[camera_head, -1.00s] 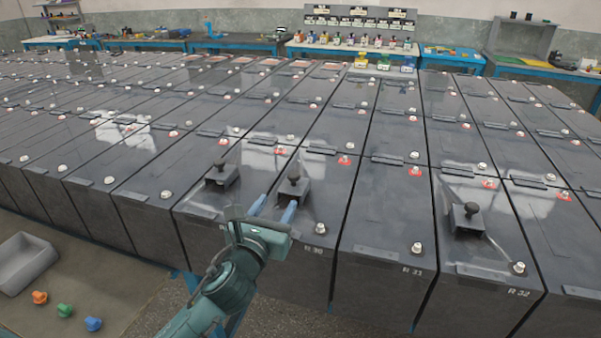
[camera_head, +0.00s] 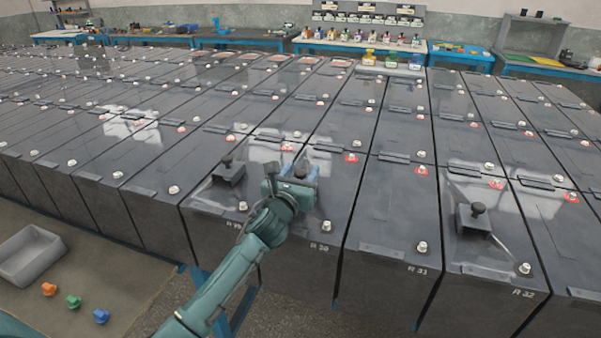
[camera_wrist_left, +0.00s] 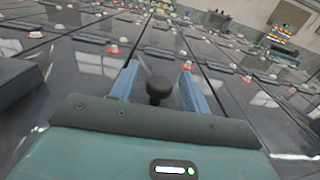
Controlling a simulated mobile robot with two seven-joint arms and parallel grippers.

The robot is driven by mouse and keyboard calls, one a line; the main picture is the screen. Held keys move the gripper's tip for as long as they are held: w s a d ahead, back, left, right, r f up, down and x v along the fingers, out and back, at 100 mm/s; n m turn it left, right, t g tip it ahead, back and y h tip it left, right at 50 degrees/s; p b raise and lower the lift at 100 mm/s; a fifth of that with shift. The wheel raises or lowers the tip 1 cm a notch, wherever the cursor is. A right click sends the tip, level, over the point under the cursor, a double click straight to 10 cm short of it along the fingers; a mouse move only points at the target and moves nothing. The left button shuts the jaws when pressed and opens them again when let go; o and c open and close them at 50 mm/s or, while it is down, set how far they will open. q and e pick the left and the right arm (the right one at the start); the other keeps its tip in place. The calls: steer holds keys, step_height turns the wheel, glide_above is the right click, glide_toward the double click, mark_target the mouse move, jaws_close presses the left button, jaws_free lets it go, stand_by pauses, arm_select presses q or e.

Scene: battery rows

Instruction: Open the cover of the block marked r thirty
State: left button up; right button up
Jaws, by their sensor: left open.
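The block marked R 30 (camera_head: 305,262) is a dark grey battery block in the front row. Its cover has a black knob, seen in the left wrist view (camera_wrist_left: 158,88) and mostly hidden behind my gripper in the head view. My left gripper (camera_head: 297,168) is over this cover, its blue fingers open. In the left wrist view the fingers (camera_wrist_left: 160,85) stand on either side of the knob, with gaps visible. The cover appears closed. My right gripper is not in view.
Similar knobbed covers stand on R 29 (camera_head: 228,171) and R 32 (camera_head: 474,220). White and red terminals dot the tops. A grey tray (camera_head: 32,256) and orange, green and blue caps lie at lower left. Benches line the back wall.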

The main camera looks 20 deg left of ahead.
mark_target(303, 170)
arm_select(q)
jaws_close()
stand_by(0.4)
steer(key=shift+w+d+b, duration=0.1)
steer(key=shift+w+b, duration=0.45)
steer(key=shift+w, duration=1.35)
jaws_free()
steer(key=shift+s, duration=0.1)
steer(key=s, duration=1.3)
steer(key=shift+a, duration=0.25)
